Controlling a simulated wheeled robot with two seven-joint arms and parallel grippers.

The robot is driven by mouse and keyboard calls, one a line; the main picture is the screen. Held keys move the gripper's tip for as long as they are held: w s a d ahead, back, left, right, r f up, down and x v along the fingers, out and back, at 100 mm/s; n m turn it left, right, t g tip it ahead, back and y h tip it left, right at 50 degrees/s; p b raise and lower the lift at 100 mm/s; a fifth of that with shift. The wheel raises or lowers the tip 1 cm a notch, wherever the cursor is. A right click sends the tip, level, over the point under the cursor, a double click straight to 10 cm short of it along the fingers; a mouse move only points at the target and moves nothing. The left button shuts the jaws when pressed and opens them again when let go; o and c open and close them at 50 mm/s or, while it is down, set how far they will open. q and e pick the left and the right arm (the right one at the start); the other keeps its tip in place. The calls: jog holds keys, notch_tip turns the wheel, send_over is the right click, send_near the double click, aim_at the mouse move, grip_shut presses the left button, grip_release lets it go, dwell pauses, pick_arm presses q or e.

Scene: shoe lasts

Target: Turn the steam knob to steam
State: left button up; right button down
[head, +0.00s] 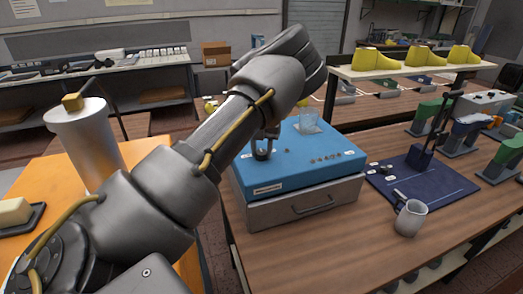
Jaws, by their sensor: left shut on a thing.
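My left gripper (264,151) points down onto the left part of the blue top of a box (290,172). My arm hides most of the gripper from above. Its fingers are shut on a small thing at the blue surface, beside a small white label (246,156). This thing appears to be the steam knob, but it is almost wholly hidden, and I cannot read which way it is turned. My right gripper is not in view.
A silver cylinder (84,140) stands left of my arm. Yellow lasts (420,56) line a shelf.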

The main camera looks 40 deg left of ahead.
aim_at(262, 152)
pick_arm(q)
jog(key=m, duration=0.4)
jog(key=shift+m+b, duration=0.3)
jog(key=shift+m, duration=1.5)
jog(key=o, duration=1)
jog(key=shift+r, duration=0.1)
notch_tip(262, 152, up, 11)
jog(key=shift+f+b, duration=0.2)
jog(key=shift+b, duration=0.4)
